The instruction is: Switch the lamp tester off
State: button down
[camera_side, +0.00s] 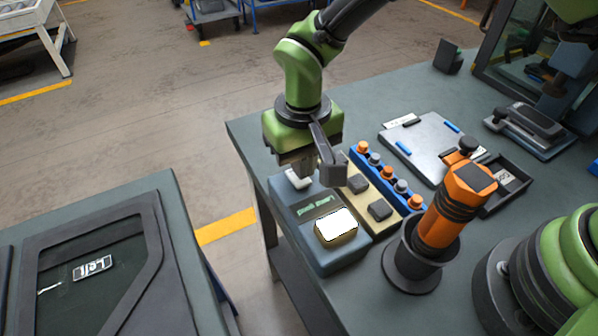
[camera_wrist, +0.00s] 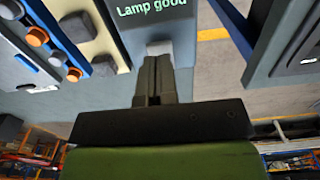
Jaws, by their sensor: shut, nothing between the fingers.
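The lamp tester (camera_side: 335,259) is a blue-grey box at the table's near left edge. Its glowing white lamp (camera_side: 336,225) is lit at the near end. Its small display (camera_side: 315,208) shows green text, which reads "Lamp good" in the wrist view (camera_wrist: 151,7). A pale switch (camera_side: 298,180) sits at the tester's far end and shows just beyond my fingertips in the wrist view (camera_wrist: 160,47). My gripper (camera_side: 297,170) is shut and empty, pointing down right at the switch. I cannot tell whether the fingertips touch it. The fingers partly hide the switch.
A cream block with dark pads (camera_side: 383,227) and a blue rack of orange and grey knobs (camera_side: 388,178) stand right beside the tester. An orange post (camera_side: 445,215) stands near right. A door panel (camera_side: 130,265) lies on the left table, across a floor gap.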

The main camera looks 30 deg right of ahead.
jog(key=shift+f, duration=1.1)
dwell(0.3)
jog(key=shift+r, duration=3.55)
jog(key=shift+r, duration=0.1)
jog(key=s+d+r+m+t+y, duration=0.1)
jog(key=s+d+r, duration=0.1)
jog(key=d+r, duration=0.45)
jog(key=s+d+r+m+t+y, duration=0.1)
jog(key=s+d+r+t, duration=0.2)
jog(key=r, duration=0.6)
jog(key=s+d+r+m+t, duration=0.2)
jog(key=s+d, duration=0.6)
jog(key=s, duration=0.4)
jog(key=shift+s+r+t, duration=0.3)
jog(key=shift+r+t, duration=0.2)
jog(key=shift+t, duration=0.1)
